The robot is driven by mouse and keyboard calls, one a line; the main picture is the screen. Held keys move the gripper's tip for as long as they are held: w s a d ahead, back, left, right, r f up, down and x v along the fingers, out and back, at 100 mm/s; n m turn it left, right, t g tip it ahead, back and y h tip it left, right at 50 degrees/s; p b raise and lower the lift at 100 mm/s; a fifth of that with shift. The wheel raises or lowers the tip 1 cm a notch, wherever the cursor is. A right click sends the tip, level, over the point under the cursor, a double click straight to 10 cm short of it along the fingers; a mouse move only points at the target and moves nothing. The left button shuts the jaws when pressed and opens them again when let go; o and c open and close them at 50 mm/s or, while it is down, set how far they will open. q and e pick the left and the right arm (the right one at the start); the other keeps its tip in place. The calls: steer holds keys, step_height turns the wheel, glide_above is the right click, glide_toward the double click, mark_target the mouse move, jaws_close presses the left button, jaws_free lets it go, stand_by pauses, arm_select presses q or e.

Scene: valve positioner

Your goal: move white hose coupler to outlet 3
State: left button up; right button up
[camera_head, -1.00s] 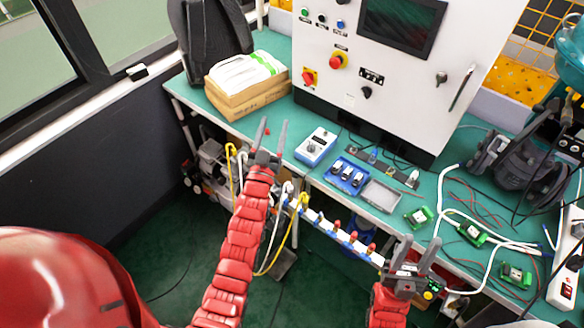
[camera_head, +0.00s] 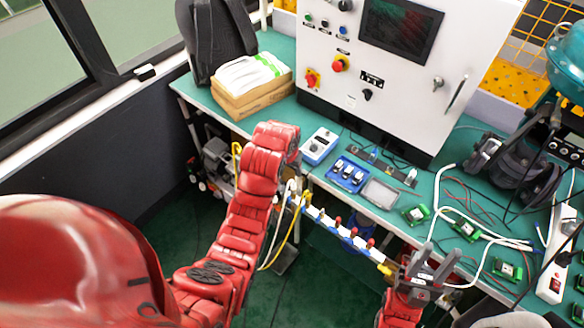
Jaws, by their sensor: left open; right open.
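A white manifold bar (camera_head: 329,225) with several red-topped outlets (camera_head: 337,221) runs along the table's front edge. A white hose (camera_head: 277,222) hangs at the bar's left end. Its coupler end (camera_head: 290,186) is small, and I cannot tell how it is seated. A yellow hose (camera_head: 296,222) hangs just right of it. I cannot read outlet numbers. My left arm (camera_head: 262,175) stands just left of the white hose; its gripper is hidden behind the raised red wrist. My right gripper (camera_head: 433,258) is open and empty, fingers pointing up, near the bar's right end.
The green table (camera_head: 455,150) holds a blue-and-white box (camera_head: 320,145), a blue tray (camera_head: 347,174), a grey tray (camera_head: 380,194), green circuit boards (camera_head: 467,231) and loose wires. A white control cabinet (camera_head: 400,95) stands behind. Cardboard boxes (camera_head: 252,98) sit at the back left.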

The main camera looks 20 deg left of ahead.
arm_select(q)
steer(key=b, duration=0.7)
glide_toward(293, 185)
steer(key=p+x, duration=0.3)
steer(key=x, duration=0.6)
steer(key=shift+f, duration=0.15)
steer(key=shift+p+x, duration=0.3)
steer(key=shift+x, duration=0.6)
jaws_close()
stand_by(0.4)
